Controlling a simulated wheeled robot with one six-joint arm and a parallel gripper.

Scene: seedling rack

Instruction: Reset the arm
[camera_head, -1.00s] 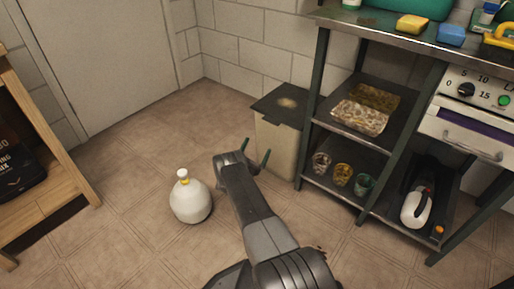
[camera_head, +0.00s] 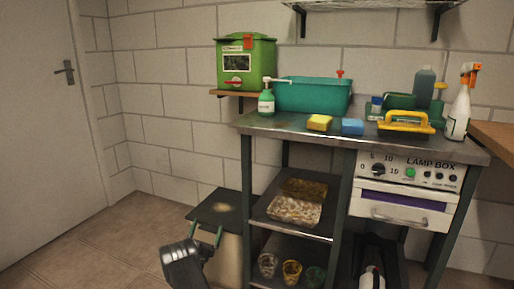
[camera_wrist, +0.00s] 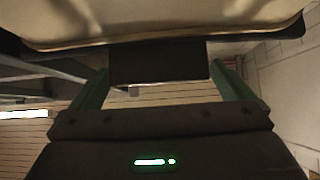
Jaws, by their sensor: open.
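My gripper (camera_head: 206,231) is at the bottom of the head view, in front of the lidded bin. Its two green fingers stand apart with nothing visible between them. Most of my arm is below the head view's edge.
The bin (camera_head: 229,252) with a dark lid stands left of the metal rack (camera_head: 247,190). The rack holds two trays, several cups and a lamp box (camera_head: 405,190). Bottles, sponges and a teal tub (camera_head: 312,97) stand on top. Floor (camera_head: 95,255) is clear at left.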

